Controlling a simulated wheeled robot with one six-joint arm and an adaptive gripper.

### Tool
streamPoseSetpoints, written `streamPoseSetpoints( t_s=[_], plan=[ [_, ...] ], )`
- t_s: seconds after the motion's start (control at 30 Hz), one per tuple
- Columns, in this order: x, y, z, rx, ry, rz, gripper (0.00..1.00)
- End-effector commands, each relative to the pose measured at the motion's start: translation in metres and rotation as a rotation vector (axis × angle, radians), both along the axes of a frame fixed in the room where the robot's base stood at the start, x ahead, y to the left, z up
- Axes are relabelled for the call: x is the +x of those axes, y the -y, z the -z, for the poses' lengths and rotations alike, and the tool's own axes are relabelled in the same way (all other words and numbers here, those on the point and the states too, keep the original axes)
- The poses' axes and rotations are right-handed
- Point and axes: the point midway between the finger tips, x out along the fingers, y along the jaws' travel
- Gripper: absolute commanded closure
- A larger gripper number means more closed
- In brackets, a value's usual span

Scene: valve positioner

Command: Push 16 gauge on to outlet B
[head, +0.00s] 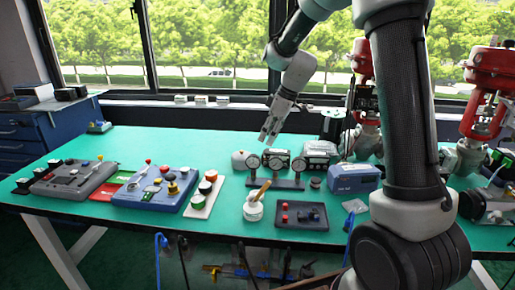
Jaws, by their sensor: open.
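My gripper (271,130) hangs at the end of my arm, pointing down, open and empty, above the back middle of the green bench. Below it stand three round white-faced gauges: a left gauge (253,162), a middle gauge (275,164) and a right gauge (298,165), upright on a dark stand (275,183). The gripper is apart from them. Their markings are too small to read, so I cannot tell which is 16. A grey-blue device (155,194) with knobs and fittings lies left of them, a darker one (73,180) farther left. I cannot make out outlet B.
A white pot (253,211) with a brush and a dark tray (300,216) holding small red parts lie at the front. A blue box (353,179) stands right of the gauges. Red valve actuators (491,82) rise at right. The green bench (190,145) is clear at back left.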

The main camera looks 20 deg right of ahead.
Motion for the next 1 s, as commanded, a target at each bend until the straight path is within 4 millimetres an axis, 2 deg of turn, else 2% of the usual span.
streamPoseSetpoints(
  t_s=[0.03, 0.1, 0.2, 0.27, 0.47, 0.8, 1.0],
  plan=[
    [0.016, -0.007, 0.021, 0.005, -0.002, -0.045, 0.56],
    [0.033, -0.015, 0.042, 0.01, 0.009, -0.103, 0.56],
    [0.049, -0.022, 0.064, 0.015, 0.023, -0.16, 0.56],
    [0.054, -0.025, 0.072, 0.016, 0.028, -0.18, 0.56],
    [0.06, -0.032, 0.091, 0.018, 0.031, -0.197, 0.56],
    [0.067, -0.05, 0.138, 0.017, 0.03, -0.196, 0.56],
    [0.069, -0.054, 0.149, 0.017, 0.032, -0.194, 0.56]
  ],
)
